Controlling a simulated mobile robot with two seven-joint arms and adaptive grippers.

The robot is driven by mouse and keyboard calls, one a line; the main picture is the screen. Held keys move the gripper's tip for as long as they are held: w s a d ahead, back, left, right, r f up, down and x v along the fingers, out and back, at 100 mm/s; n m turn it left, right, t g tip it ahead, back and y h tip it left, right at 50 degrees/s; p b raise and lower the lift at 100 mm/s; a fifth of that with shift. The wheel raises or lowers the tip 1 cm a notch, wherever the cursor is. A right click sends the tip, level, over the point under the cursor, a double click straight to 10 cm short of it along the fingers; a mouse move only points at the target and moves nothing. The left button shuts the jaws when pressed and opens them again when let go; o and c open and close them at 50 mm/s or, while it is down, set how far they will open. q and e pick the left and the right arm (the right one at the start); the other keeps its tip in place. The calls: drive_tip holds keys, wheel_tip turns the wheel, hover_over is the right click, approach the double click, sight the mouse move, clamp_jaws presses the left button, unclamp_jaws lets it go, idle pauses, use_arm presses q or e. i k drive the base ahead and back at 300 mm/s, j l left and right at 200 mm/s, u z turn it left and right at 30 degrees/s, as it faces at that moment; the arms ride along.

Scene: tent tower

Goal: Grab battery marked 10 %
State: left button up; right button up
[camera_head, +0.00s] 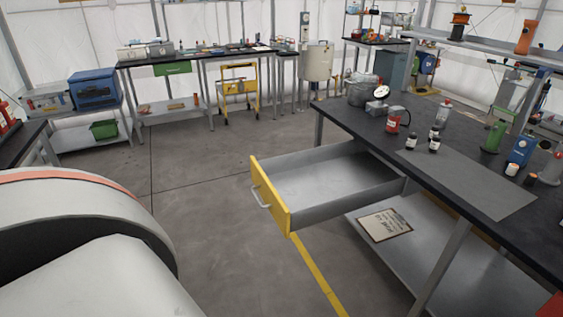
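No battery with a readable 10 % mark shows in this view. Several small dark cylinders with pale labels (411,142) stand upright on the dark workbench (340,112) at the right; their markings are too small to read, and I cannot tell whether they are batteries. A drawer with a yellow front (270,197) is pulled open under the bench, and its grey inside (325,180) looks empty. Neither of my grippers is in view. A large white and grey part, likely of my arm, fills the lower left.
A red bottle (393,121), a gauge (380,92) and a blue device (521,150) stand on the bench. A sign (385,225) lies on the lower shelf. The open drawer juts into the floor space. A yellow cart (239,86) stands at the back. The middle floor is clear.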

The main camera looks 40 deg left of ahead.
sight(435, 129)
drive_tip(key=u, duration=1.5)
drive_tip(key=z, duration=0.45)
drive_tip(key=i+l+z, duration=0.1)
drive_tip(key=z, duration=0.35)
drive_tip(key=i+z, duration=0.45)
drive_tip(key=i+j+z, duration=0.1)
drive_tip(key=z, duration=0.35)
